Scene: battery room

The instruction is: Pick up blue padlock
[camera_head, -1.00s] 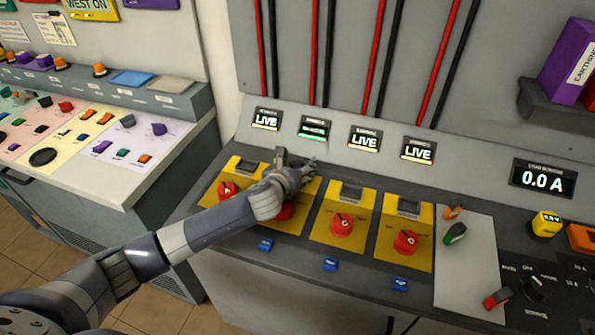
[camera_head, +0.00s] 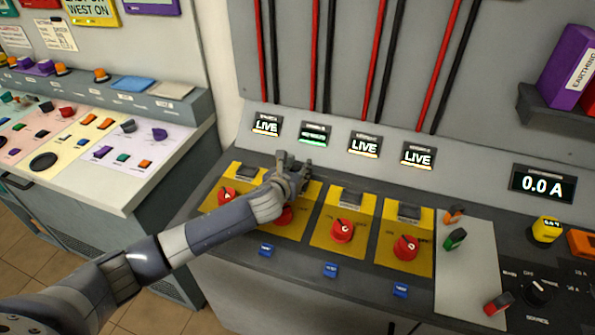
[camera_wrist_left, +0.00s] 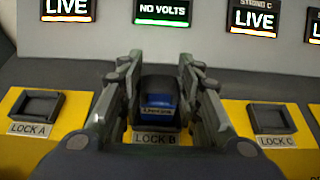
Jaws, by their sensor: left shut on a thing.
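The blue padlock (camera_wrist_left: 158,102) sits in the slot above the LOCK B label, seen in the left wrist view. My left gripper (camera_wrist_left: 160,85) is shut on it, with one finger on each side. In the head view my left gripper (camera_head: 292,168) is over the top of the second yellow panel, and the hand hides the padlock there. The arm covers part of that panel's red knob (camera_head: 285,215). My right gripper is not in view.
Yellow panels with red knobs, such as knob C (camera_head: 342,230), flank the gripper. Displays above read LIVE, and the one above LOCK B (camera_wrist_left: 163,12) reads NO VOLTS. Red and black cables run up the wall behind. A grey plate (camera_head: 468,275) lies at right.

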